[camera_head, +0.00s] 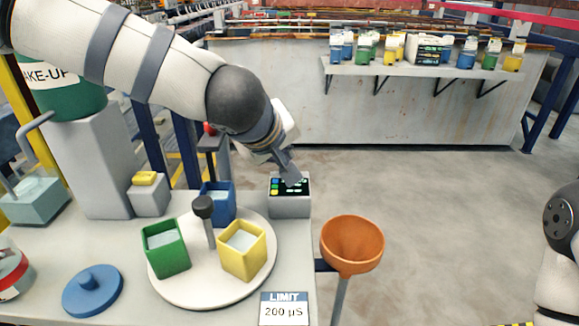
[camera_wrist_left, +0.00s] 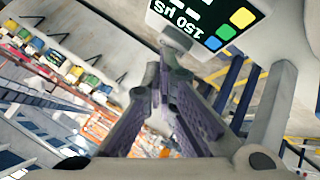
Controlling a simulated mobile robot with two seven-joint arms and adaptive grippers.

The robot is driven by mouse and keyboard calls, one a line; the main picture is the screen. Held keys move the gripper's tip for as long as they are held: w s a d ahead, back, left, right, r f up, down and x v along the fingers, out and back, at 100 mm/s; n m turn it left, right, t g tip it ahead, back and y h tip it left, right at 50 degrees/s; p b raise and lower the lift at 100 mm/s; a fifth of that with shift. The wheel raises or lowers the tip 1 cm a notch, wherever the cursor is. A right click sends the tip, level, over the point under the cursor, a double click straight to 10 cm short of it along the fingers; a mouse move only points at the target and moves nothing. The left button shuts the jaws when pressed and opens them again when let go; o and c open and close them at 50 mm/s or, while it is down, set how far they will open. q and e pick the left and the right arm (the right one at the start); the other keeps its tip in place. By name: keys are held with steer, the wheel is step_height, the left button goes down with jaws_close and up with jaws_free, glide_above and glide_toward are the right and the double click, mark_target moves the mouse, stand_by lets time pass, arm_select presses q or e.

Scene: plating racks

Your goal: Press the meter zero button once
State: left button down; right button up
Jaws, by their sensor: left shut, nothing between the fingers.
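The meter (camera_head: 290,207) is a small grey box at the back right of the bench, with a dark display on top. In the left wrist view its display (camera_wrist_left: 190,14) reads 150 µS and has yellow, green and blue squares at one side. A small grey piece (camera_wrist_left: 177,38) sits at the display's edge, by the fingertips; I cannot tell if it is the zero button. My left gripper (camera_head: 292,179) is shut and empty, pointing down at the meter's top. In the left wrist view its fingertips (camera_wrist_left: 170,52) are close to the meter; contact is unclear.
A round white turntable (camera_head: 200,292) carries green (camera_head: 168,262), blue (camera_head: 222,208) and yellow (camera_head: 243,265) containers. An orange funnel (camera_head: 352,250) stands right of the bench. A LIMIT 200 µS sign (camera_head: 284,310) is at the front edge. A blue lid (camera_head: 93,292) lies left.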

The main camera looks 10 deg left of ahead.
arm_select(q)
steer(key=shift+f, duration=0.3)
steer(key=shift+r, duration=0.1)
stand_by(0.3)
steer(key=shift+r, duration=0.9)
steer(key=shift+r, duration=2.5)
